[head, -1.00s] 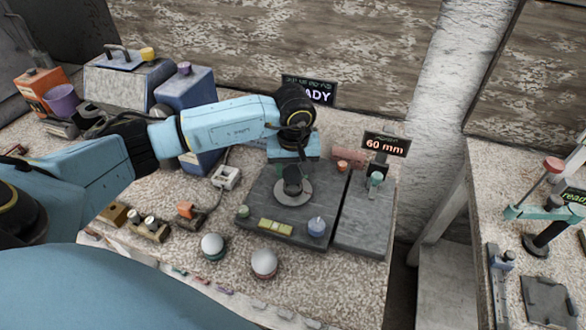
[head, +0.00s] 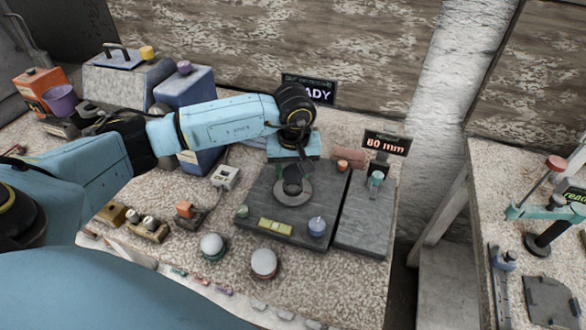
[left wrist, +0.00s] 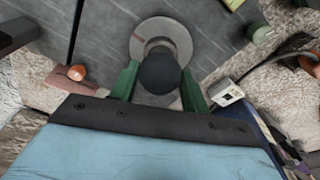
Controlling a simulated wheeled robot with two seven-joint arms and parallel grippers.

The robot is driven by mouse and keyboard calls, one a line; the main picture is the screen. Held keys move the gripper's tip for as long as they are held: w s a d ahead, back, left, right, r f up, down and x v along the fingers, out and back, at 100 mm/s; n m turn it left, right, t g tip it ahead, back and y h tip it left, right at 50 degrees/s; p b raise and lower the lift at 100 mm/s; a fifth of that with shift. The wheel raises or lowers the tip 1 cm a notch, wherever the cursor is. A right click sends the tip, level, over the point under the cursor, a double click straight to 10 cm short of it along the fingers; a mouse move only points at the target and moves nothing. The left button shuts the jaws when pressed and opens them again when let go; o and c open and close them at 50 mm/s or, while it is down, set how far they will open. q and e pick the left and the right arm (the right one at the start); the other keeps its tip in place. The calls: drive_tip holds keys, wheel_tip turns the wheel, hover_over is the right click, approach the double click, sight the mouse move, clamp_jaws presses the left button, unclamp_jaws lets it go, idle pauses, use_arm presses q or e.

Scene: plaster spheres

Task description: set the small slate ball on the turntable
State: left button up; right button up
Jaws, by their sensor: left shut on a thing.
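The small slate ball (left wrist: 160,72) is dark and round. In the left wrist view it sits between the green fingers of my left gripper (left wrist: 160,84), which is shut on it. The turntable (left wrist: 143,43) shows as a pale grey disc just beyond the ball, which covers part of it. In the head view my left gripper (head: 292,174) points down over the turntable (head: 300,197), which lies on a dark grey slab. I cannot tell whether the ball touches the disc. My right gripper is not in view.
On the slab (head: 262,204) are a yellow-green level (head: 275,227) and a blue knob (head: 317,226). Two pale domes (head: 212,245) (head: 264,262) sit in front. Blue boxes stand at the back left.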

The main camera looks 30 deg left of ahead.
use_arm(q)
drive_tip(key=shift+f+b, duration=1.15)
idle(0.4)
drive_tip(key=o, duration=1.2)
drive_tip(key=shift+r+p, duration=1.15)
drive_tip(key=shift+r, duration=0.9)
